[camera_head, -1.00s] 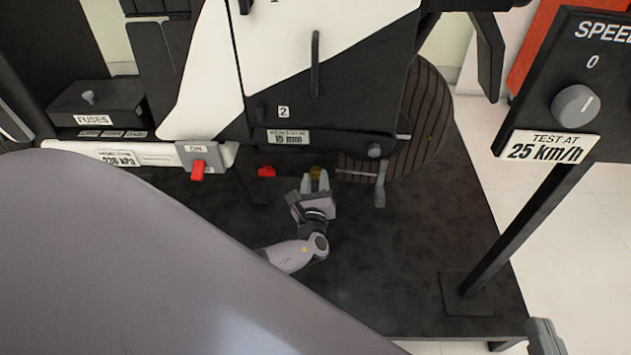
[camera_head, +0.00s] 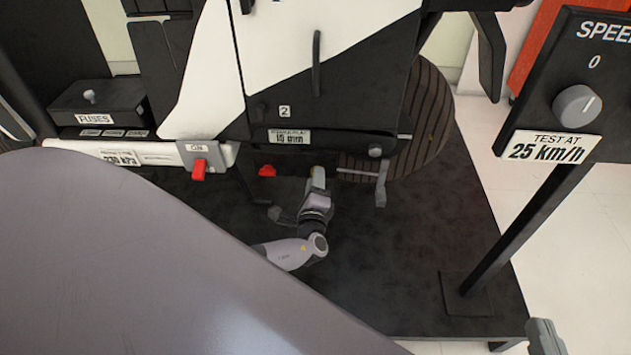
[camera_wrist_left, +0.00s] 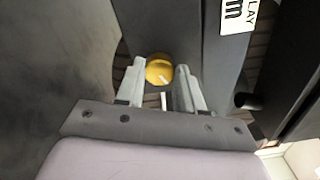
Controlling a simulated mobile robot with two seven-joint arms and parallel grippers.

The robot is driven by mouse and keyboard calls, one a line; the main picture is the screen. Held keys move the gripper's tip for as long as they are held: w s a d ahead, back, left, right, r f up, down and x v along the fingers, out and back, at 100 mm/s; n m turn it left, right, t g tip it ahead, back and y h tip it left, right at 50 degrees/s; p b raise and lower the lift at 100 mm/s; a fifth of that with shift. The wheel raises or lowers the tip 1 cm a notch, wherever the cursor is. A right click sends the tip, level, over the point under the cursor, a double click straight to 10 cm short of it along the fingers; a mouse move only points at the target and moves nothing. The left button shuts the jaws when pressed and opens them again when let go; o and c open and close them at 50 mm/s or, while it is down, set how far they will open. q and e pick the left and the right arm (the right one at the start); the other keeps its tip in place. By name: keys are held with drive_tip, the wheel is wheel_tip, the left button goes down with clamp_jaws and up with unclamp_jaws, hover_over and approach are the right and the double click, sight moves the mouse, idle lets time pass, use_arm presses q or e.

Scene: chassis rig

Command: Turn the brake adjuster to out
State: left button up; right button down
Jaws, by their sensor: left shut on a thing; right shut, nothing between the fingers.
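The brake adjuster appears to be the yellow round knob (camera_wrist_left: 159,70) with a short pale pointer line, low under the black-and-white chassis body. In the left wrist view it sits between the fingertips of my left gripper (camera_wrist_left: 158,82), which is shut on it. In the head view my left gripper (camera_head: 318,178) is below the "15 mm" label and hides the knob. No "out" marking is readable. My right gripper (camera_head: 545,337) is at the bottom right corner, shut and empty, away from the rig.
A red knob (camera_head: 267,170) is just left of my left gripper, and a grey crank lever (camera_head: 381,184) is to its right. A red switch (camera_head: 198,170) is further left. The speed panel (camera_head: 570,100) stands on a post at the right. The dark platform (camera_head: 400,270) is clear in front.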

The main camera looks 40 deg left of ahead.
use_arm(q)
drive_tip(key=n, duration=1.3)
drive_tip(key=shift+f, duration=0.2)
drive_tip(key=shift+n, duration=0.3)
drive_tip(key=o, duration=1)
drive_tip(key=shift+o, duration=0.2)
drive_tip(key=shift+s+d, duration=0.1)
